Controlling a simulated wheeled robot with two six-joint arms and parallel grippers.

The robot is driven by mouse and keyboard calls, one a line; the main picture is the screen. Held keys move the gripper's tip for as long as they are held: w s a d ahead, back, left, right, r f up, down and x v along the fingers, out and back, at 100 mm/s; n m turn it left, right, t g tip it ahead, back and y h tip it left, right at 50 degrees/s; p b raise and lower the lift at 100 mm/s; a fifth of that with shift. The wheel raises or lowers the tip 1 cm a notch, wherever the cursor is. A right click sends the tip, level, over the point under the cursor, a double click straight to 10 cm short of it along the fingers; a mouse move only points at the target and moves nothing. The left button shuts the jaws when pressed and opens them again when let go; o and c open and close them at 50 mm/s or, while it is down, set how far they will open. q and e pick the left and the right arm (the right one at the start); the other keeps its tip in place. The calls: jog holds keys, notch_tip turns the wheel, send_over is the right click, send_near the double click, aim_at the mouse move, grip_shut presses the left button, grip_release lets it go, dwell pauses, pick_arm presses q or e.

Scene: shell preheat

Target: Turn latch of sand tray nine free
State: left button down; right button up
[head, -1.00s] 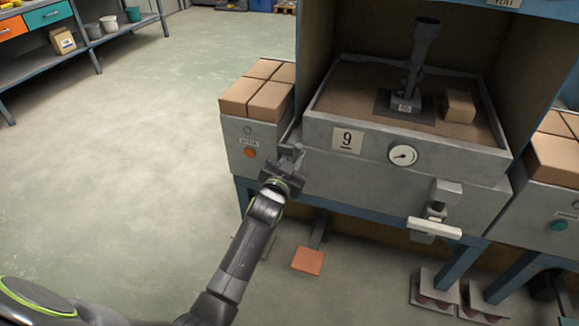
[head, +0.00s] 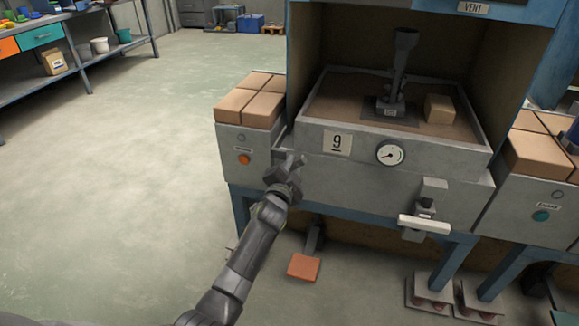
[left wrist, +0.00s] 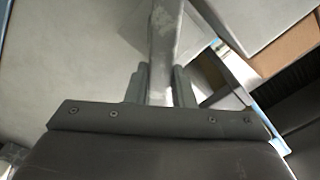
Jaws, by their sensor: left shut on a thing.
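Sand tray nine (head: 405,145) sits in the blue-framed cabinet, with a "9" label (head: 337,143) and a round gauge (head: 390,153) on its front. My left gripper (head: 288,168) is at the tray's left front corner. In the left wrist view, its two fingers (left wrist: 160,88) are shut on a grey metal bar (left wrist: 165,45), which looks like the latch lever. In the head view the gripper hides most of this lever. A second handle, a pale crossbar on a bracket (head: 425,224), is at the front right. My right gripper is not in view.
A grey burner-like stand (head: 398,70) and a tan block (head: 439,109) stand on the sand. Brick-topped grey cabinets flank the tray, left (head: 250,160) and right (head: 535,200). An orange pedal (head: 303,267) is below. Open floor lies to the left.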

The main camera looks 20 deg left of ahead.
pick_arm(q)
jog(key=shift+d+f+m, duration=0.2)
jog(key=shift+f+m, duration=0.15)
jog(key=shift+m, duration=0.65)
jog(key=shift+d+f+m+b, duration=0.1)
jog(key=shift+f+m, duration=0.2)
jog(key=shift+m, duration=0.65)
jog(key=shift+d+f+m+b, duration=0.1)
jog(key=shift+f+m, duration=0.25)
jog(key=shift+m, duration=0.65)
jog(key=shift+f+m+b, duration=0.1)
jog(key=shift+f+m, duration=0.2)
jog(key=shift+m, duration=0.65)
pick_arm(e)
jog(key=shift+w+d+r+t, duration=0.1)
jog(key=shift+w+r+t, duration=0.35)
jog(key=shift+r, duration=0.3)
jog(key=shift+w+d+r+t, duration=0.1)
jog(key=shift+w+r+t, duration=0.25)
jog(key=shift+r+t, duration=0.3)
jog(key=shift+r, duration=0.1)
pick_arm(q)
jog(key=c, duration=1.2)
grip_release()
jog(key=shift+c, duration=0.2)
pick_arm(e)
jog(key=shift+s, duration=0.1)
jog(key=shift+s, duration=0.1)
